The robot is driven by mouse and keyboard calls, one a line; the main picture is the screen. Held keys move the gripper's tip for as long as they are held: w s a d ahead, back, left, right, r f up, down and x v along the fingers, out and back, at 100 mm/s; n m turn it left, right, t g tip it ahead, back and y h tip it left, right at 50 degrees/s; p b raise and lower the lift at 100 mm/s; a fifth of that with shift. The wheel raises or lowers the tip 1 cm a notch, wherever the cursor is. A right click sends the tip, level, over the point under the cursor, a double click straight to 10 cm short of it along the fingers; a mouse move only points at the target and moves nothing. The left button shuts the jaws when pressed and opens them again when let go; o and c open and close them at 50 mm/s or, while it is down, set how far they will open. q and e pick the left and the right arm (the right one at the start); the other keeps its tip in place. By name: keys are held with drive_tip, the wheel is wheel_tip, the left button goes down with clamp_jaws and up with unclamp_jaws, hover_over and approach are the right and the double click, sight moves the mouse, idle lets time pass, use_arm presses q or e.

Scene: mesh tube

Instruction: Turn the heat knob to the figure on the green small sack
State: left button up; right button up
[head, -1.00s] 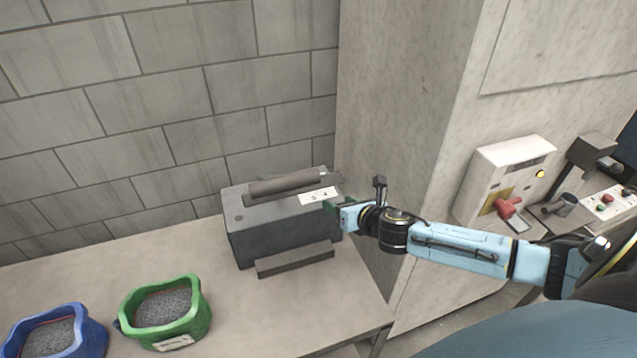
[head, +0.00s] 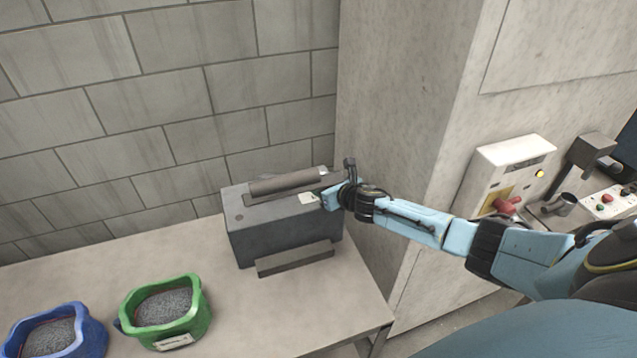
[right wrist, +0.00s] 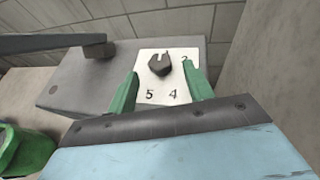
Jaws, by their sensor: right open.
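The green small sack (head: 190,325) stands open on the table, full of grey grains. Its white front label (head: 174,342) is too small to read. The heat knob (right wrist: 160,66) is dark and sits on a white plate (right wrist: 150,90) on the grey sealer's top. The figures 2, 4 and 5 show on the plate; the knob's exact pointing is unclear. My right gripper (right wrist: 161,71) is open, with one green finger on each side of the knob; contact cannot be told. In the head view my right gripper (head: 328,198) covers part of the plate. My left gripper is not in view.
The grey sealer (head: 275,228) has a long bar on top and a ledge in front. A blue sack (head: 92,335) stands left of the green one. A pillar is close behind my right arm. A wall box (head: 500,180) with a red handle is at right.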

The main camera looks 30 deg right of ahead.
drive_tip(key=shift+x, duration=1.55)
drive_tip(key=c, duration=1)
